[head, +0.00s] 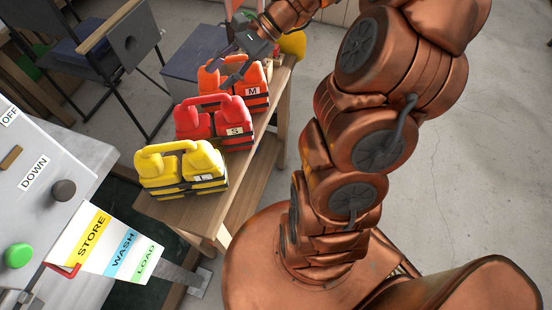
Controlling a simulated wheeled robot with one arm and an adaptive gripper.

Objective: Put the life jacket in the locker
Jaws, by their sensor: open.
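Three life jackets stand in a row on a wooden bench (239,203). The yellow jacket (160,167) marked L is nearest. The red jacket (193,122) marked S is in the middle. The orange jacket (257,77) marked M is farthest. My gripper (225,72) is open, with its dark fingers over the top of the orange jacket, near its handle-like loop. I cannot tell whether the fingers touch it. Nothing in view can be made out for certain as the locker.
A blue-grey box (185,62) and a chair (120,55) stand behind. Concrete floor (470,150) at right is clear.

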